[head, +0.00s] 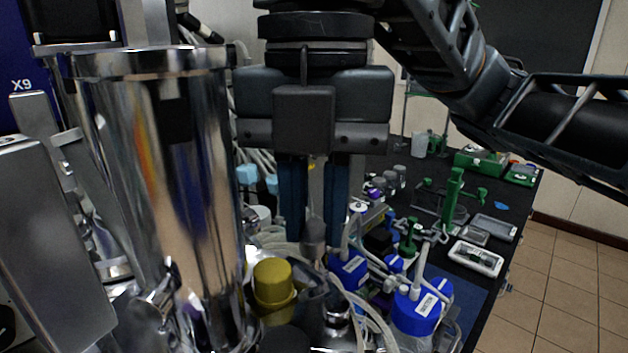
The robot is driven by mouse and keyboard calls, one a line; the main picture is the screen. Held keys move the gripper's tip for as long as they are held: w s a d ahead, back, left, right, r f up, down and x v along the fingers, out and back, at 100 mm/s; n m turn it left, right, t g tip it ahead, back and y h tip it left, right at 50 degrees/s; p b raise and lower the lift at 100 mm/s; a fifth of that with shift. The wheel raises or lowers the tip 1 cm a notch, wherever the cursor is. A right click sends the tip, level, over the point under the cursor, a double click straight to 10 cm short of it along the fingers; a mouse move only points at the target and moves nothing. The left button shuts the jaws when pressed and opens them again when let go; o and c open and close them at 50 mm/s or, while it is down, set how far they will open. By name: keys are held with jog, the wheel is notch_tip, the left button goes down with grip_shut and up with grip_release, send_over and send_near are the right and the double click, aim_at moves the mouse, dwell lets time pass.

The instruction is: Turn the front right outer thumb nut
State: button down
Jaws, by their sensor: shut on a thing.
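My gripper (315,236) comes down from the top middle of the head view, with its two dark blue fingers pointing downward. The fingers are closed around a small grey cylindrical piece that looks like the thumb nut (314,233). It shows in the gap between the fingertips, and its sides are covered by the fingers. The nut stands just right of the large shiny steel vessel (165,190), behind a yellow cap (273,280). What lies under the nut is partly hidden by tubing and fittings.
Blue-capped bottles (416,312) and pale tubing (375,318) crowd the area right of and below the gripper. Green stands (453,195) and trays (476,258) sit on the dark bench further right. Tiled floor (570,285) is clear at the far right.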

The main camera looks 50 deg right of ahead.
aim_at(318, 228)
jog(key=shift+m+p, duration=0.5)
jog(key=shift+m, duration=1.8)
jog(key=c, duration=1)
grip_release()
jog(key=shift+r, duration=0.1)
notch_tip(318, 228, up, 8)
jog(key=shift+f, duration=0.2)
jog(key=shift+s, duration=0.1)
